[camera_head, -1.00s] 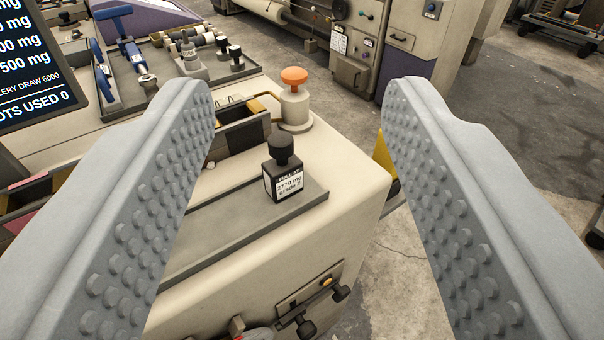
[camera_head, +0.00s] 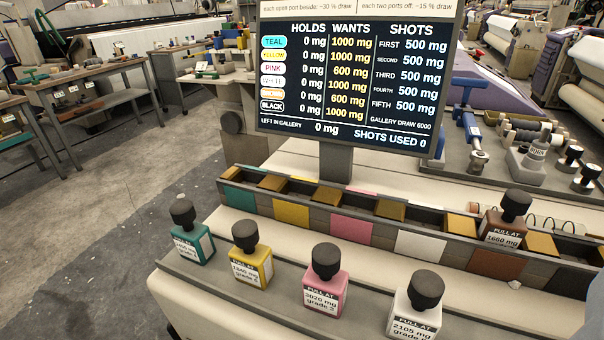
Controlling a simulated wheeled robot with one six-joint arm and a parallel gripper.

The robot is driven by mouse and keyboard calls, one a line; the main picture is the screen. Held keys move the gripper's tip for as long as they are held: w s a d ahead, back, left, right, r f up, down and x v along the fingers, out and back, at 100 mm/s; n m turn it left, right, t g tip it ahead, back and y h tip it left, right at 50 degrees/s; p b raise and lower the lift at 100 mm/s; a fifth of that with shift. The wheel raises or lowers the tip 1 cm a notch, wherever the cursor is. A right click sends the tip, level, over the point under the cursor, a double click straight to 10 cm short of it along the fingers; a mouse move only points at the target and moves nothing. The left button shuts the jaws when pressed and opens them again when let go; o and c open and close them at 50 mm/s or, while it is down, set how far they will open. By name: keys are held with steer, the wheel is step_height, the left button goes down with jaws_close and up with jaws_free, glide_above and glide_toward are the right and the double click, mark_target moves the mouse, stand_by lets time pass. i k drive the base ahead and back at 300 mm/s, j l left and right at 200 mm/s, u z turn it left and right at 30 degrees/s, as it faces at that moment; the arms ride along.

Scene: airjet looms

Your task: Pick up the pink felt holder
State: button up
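The pink felt holder (camera_head: 325,287) is a small pink block with a black round knob on top and a white label reading 3020 mg, grade 3. It stands upright on a grey ledge, between the yellow holder (camera_head: 252,262) and the white holder (camera_head: 412,312). Only a pale grey sliver at the lower right edge, which looks like a finger of my gripper (camera_head: 594,312), shows. The middle of the view is clear of fingers, so my gripper appears spread wide and empty. It does not touch the pink holder.
A teal holder (camera_head: 190,238) stands at the row's left end. Behind runs a long gallery (camera_head: 262,206) with coloured panels; a brown holder (camera_head: 506,222) stands at its right. A dark screen (camera_head: 350,85) rises behind it. Open floor (camera_head: 110,210) lies left.

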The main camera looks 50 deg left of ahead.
mark_target(325, 285)
steer(key=u, duration=0.75)
